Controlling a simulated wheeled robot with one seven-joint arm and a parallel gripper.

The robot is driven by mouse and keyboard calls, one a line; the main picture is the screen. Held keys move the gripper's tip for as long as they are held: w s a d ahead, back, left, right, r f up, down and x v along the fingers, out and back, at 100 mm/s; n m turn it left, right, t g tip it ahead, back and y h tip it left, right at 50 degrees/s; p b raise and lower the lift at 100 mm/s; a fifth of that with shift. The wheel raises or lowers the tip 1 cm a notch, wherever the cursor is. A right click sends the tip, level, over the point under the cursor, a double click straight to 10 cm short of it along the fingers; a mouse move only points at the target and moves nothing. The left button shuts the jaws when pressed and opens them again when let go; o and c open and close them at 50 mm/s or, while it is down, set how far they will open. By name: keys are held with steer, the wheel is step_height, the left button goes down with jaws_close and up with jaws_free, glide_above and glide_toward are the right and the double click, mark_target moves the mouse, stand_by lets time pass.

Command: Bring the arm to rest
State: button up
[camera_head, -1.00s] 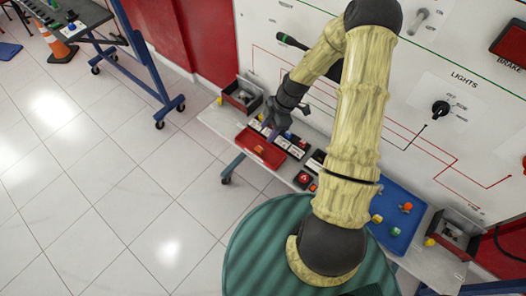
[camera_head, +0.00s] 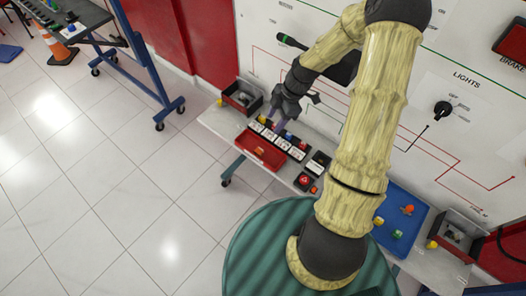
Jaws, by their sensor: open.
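My arm reaches up from my round green base and over the narrow bench (camera_head: 213,119). My gripper (camera_head: 279,122) points down above the row of labelled compartments (camera_head: 280,140) at the back of the bench, behind the red tray (camera_head: 257,153). It is open, and no object shows between its fingers. The fingertips are small in this view, so I cannot tell how far they are above the compartments. An orange piece (camera_head: 259,150) lies in the red tray. Small coloured pieces sit in the row of compartments.
A white training panel (camera_head: 470,150) with a lights knob (camera_head: 442,108) stands right behind the bench. A blue tray (camera_head: 405,226) with small pieces lies at the right. Dark bins (camera_head: 240,96) stand at both bench ends. A blue-legged cart (camera_head: 150,75) is left; open floor lies between.

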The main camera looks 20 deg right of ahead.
stand_by(0.3)
steer(key=s+a+r+m+t+h, duration=0.2)
steer(key=s+a+r+m+h, duration=0.1)
steer(key=s+r+m, duration=1.1)
steer(key=r+m+h, duration=0.1)
steer(key=m, duration=0.3)
steer(key=shift+s+a+m+t+h, duration=0.2)
steer(key=shift+m+t+h, duration=0.1)
steer(key=shift+t, duration=0.1)
stand_by(0.5)
steer(key=shift+c, duration=1.3)
steer(key=shift+w, duration=0.1)
steer(key=shift+c, duration=0.3)
